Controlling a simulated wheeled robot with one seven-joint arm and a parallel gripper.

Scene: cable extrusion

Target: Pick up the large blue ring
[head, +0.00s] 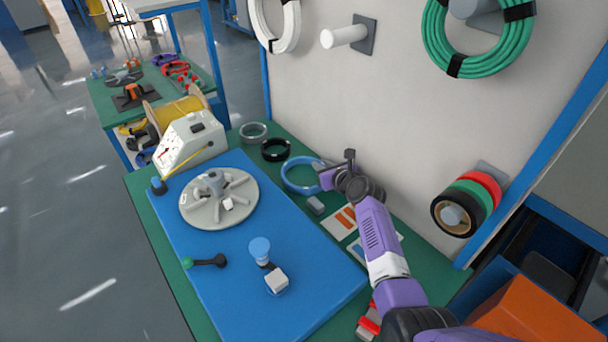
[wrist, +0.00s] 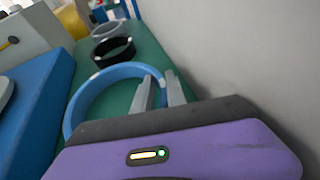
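The large blue ring (head: 283,177) lies flat on the green bench top, between the blue mat and the wall panel. In the wrist view the ring (wrist: 79,104) shows its left and far rim; its near part is hidden by my gripper. My gripper (wrist: 158,88) is open, with two grey fingers pointing down at the ring's right side. One finger appears inside the ring and the other outside, with the rim between them. I cannot tell whether they touch it. In the head view my gripper (head: 322,173) is at the ring's right edge.
A black ring (head: 275,150) and a grey ring (head: 253,131) lie farther back on the bench. The wall panel (head: 340,95) rises close to the right of my gripper. A small grey block (head: 315,205) lies near the blue ring. A round spoked disc (head: 190,208) sits on the mat.

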